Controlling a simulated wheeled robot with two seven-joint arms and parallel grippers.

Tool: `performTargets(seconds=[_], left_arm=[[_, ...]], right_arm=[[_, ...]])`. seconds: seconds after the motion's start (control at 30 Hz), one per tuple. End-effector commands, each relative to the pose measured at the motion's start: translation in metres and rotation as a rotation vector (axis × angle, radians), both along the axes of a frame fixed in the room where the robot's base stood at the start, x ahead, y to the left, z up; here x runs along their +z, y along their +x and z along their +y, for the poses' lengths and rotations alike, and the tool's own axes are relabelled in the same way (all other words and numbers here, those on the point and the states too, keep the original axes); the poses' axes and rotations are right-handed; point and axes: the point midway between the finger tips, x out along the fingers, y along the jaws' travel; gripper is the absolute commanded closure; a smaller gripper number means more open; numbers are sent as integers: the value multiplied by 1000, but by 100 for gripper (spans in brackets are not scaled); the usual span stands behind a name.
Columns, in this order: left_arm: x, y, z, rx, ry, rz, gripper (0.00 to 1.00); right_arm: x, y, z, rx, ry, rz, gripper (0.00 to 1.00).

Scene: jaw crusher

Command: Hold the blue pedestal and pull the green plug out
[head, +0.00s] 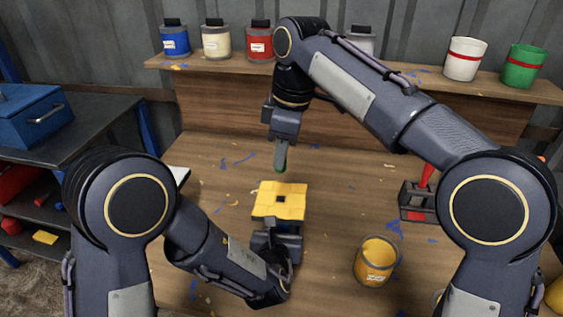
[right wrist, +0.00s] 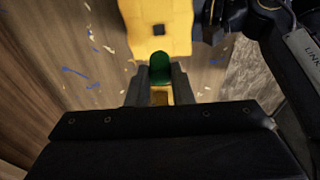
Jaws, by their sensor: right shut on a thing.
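The pedestal shows a square yellow top (head: 268,196) with a dark square hole in its middle. It also shows in the right wrist view (right wrist: 148,18). The blue part under the top is mostly hidden. My right gripper (head: 281,158) is shut on the green plug (right wrist: 160,68), and its rounded green end sticks out past the fingers. The plug is clear of the hole and held above the top's far side. My left gripper (head: 275,236) is at the pedestal's near side, below the top.
A yellow-filled glass jar (head: 376,262) stands to the right of the pedestal. A dark holder (head: 416,203) with a red-handled thing is farther right. Paint cans and cups line the back shelf (head: 420,80). A blue box (head: 30,115) sits on the left bench. Scraps litter the table.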

Motion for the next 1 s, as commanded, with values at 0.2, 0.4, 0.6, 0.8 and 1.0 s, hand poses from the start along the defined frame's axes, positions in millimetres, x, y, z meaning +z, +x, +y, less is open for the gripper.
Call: performTargets(seconds=[0.2, 0.4, 0.6, 0.8, 1.0], left_arm=[[1, 0, 0, 0, -1, -2, 100], [0, 0, 0, 0, -1, -1, 35], [0, 0, 0, 0, 0, -1, 35], [4, -8, 1, -1, -1, -1, 35], [19, -43, 5, -4, -2, -2, 35]], right_arm=[[1, 0, 0, 0, 0, 0, 100], [1, 0, 0, 0, 0, 0, 100], [1, 0, 0, 0, 0, 0, 100], [1, 0, 0, 0, 0, 0, 100], [1, 0, 0, 0, 0, 0, 100]])
